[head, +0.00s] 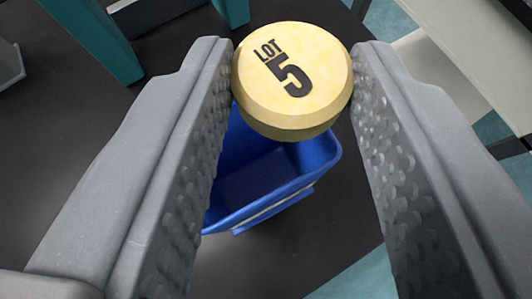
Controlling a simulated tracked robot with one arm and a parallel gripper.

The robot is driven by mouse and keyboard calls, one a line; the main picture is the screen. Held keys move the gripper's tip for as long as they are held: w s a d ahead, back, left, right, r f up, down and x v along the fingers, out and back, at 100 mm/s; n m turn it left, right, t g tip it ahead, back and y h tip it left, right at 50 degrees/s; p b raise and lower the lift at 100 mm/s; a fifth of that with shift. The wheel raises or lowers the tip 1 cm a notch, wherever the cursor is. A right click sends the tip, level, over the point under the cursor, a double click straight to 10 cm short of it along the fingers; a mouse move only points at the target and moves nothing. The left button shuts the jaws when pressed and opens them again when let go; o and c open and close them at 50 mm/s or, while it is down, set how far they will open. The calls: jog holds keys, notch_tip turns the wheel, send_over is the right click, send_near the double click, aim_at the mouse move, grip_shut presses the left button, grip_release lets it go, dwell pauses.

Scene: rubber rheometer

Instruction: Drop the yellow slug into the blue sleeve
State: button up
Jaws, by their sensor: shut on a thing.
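The yellow slug (291,80) is a short round disc marked "LOT 5" on its top face. My gripper (293,80) is shut on it, with one grey studded finger against each side near the tips. The blue sleeve (262,190) is an open-topped blue container below the slug. In the picture, the slug covers its far part, and the left finger hides its left side. The slug appears above the sleeve and apart from it. I cannot tell the height between them.
The sleeve stands on a dark surface (345,215). Teal posts (100,40) stand at the upper left, with a grey part (8,62) at the left edge. A pale bench or shelf (455,75) is at the upper right. Dark surface is bare around the sleeve's front.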

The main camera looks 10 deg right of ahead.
jog(key=shift+a+f, duration=0.1)
jog(key=shift+f, duration=2.25)
jog(key=o, duration=1)
jog(key=shift+o, duration=0.2)
jog(key=b+v, duration=0.4)
jog(key=v, duration=0.9)
jog(key=shift+s, duration=0.4)
jog(key=shift+a+r, duration=0.1)
